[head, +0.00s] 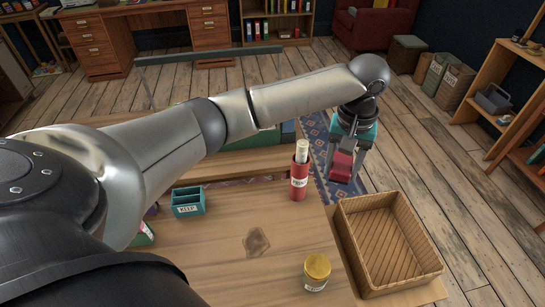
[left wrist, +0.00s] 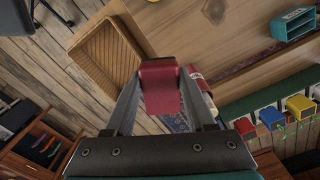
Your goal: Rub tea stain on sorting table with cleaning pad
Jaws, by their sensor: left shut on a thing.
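The sorting table (head: 215,270) is a wooden top in the lower middle of the head view. The tea stain (head: 257,242) is a brown blotch on its bare wood; it also shows at the top of the left wrist view (left wrist: 214,10). My left gripper (head: 345,168) is over the floor and rug, beyond the table's far right edge and away from the stain. It is shut on a dark red block, which I take as the cleaning pad (head: 342,165); the pad also shows between the fingers in the left wrist view (left wrist: 160,85). My right gripper is not in view.
A red tube (head: 299,182) with a rolled paper stands at the table's far edge. A teal KEEP box (head: 188,204) is at left, and an empty wicker basket (head: 425,240) at right. Wood around the stain is clear.

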